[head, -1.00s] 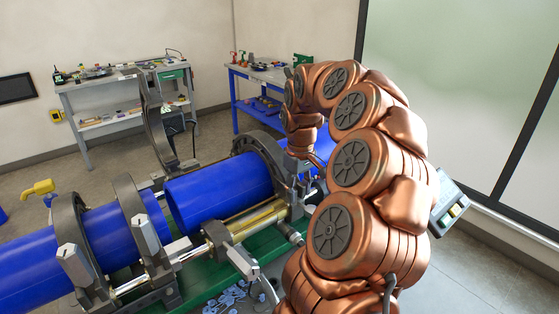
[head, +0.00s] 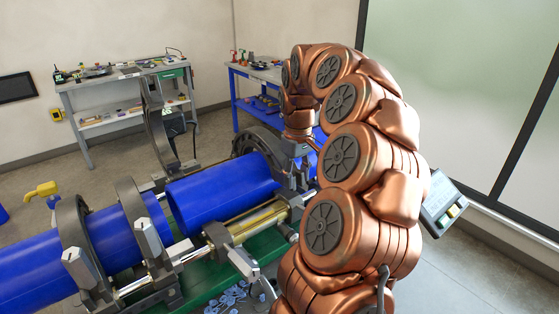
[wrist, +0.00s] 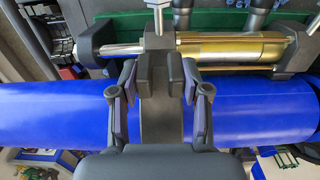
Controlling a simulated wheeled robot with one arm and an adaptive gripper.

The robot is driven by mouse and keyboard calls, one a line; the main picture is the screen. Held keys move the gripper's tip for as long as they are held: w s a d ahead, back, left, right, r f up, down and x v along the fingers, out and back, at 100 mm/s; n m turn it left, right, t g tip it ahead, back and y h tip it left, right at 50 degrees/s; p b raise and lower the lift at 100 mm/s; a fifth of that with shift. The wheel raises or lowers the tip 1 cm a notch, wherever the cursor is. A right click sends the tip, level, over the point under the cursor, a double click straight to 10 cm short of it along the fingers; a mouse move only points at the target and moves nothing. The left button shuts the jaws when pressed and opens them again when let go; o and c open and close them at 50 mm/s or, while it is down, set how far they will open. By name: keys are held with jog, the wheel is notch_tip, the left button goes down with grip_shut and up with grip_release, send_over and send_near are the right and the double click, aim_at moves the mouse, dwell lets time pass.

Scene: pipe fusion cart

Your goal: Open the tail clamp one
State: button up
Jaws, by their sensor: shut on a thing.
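A dark grey clamp ring (head: 252,137) stands around the far end of the near blue pipe (head: 222,190), partly behind my arm. In the wrist view a dark grey clamp half (wrist: 160,118) crosses the blue pipe (wrist: 55,115), with a blocky lug between my fingers. My gripper (wrist: 159,80) is shut on this clamp, one finger on each side. In the head view my gripper (head: 303,146) is mostly hidden by my copper arm and wrist. The wrist view cannot show whether the clamp half sits fully down on the pipe.
Another clamp half (head: 155,125) stands swung up behind the pipe. Two clamps, (head: 75,240) and (head: 130,205), close over the left pipe. A brass cylinder (head: 252,220) and rod run along the cart's near side. Workbenches (head: 125,80) stand at the back.

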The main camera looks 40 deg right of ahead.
jog(key=shift+w+r, duration=0.15)
jog(key=shift+r, duration=0.15)
jog(key=shift+w+d+r+p, duration=0.1)
jog(key=shift+w+r+p, duration=0.15)
jog(key=shift+r, duration=0.35)
jog(key=shift+w+r+p, duration=0.15)
jog(key=shift+r+p, duration=0.25)
jog(key=shift+r, duration=0.25)
jog(key=shift+w+d+r+p, duration=0.1)
jog(key=shift+w+r+p, duration=0.15)
jog(key=shift+r, duration=0.35)
jog(key=shift+w+r, duration=0.25)
jog(key=shift+r, duration=0.3)
jog(key=shift+r+p, duration=0.1)
jog(key=shift+p, duration=0.25)
jog(key=shift+w+r+p, duration=0.4)
jog(key=shift+r+p, duration=0.1)
jog(key=shift+r, duration=0.35)
jog(key=shift+w+d+r+p, duration=0.1)
jog(key=shift+w+r+p, duration=0.35)
jog(key=shift+r, duration=0.25)
jog(key=shift+w+r+p, duration=0.4)
jog(key=shift+r+p, duration=0.05)
jog(key=shift+r, duration=0.2)
jog(key=shift+w, duration=0.1)
jog(key=shift+r, duration=0.1)
